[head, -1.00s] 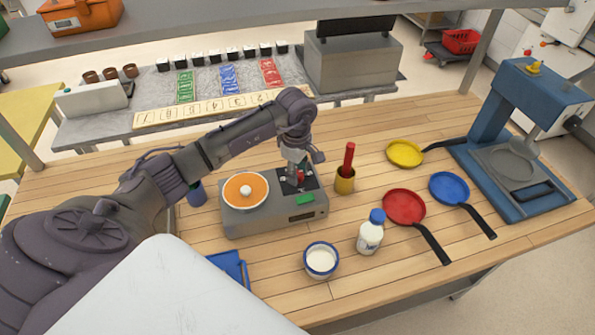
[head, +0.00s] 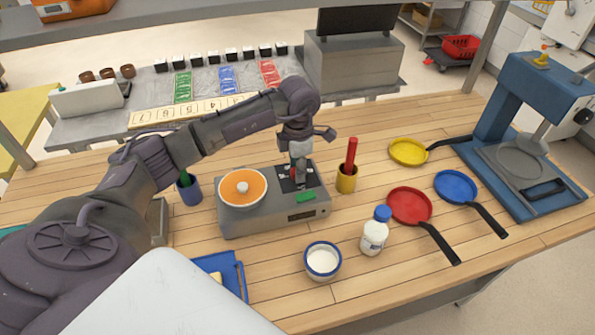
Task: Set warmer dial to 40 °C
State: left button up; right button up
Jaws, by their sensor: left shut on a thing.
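A small red part, which looks like the dial (head: 293,172), shows at my left gripper (head: 298,180). My left gripper points down over the panel and is shut on the dial, hiding most of it. The dial's setting cannot be read. A green button (head: 306,197) and a small dark display (head: 302,215) are on the warmer; the display is too small to read. My right gripper is not in view.
A white bowl (head: 322,261) and blue-capped bottle (head: 374,236) stand in front. Yellow, red and blue pans (head: 409,206) and a blue press (head: 535,110) are to the right. A blue tray (head: 238,272) lies front left.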

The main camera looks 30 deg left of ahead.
pick_arm(q)
jog(key=n+b, duration=0.1)
jog(key=n, duration=0.4)
jog(key=shift+n+b, duration=0.3)
jog(key=n, duration=0.3)
jog(key=shift+w+n+b, duration=0.1)
jog(key=shift+n+b, duration=0.25)
jog(key=shift+n, duration=0.45)
jog(key=o, duration=1.2)
jog(key=shift+c, duration=0.2)
notch_tip(320, 180, up, 12)
jog(key=shift+d, duration=0.15)
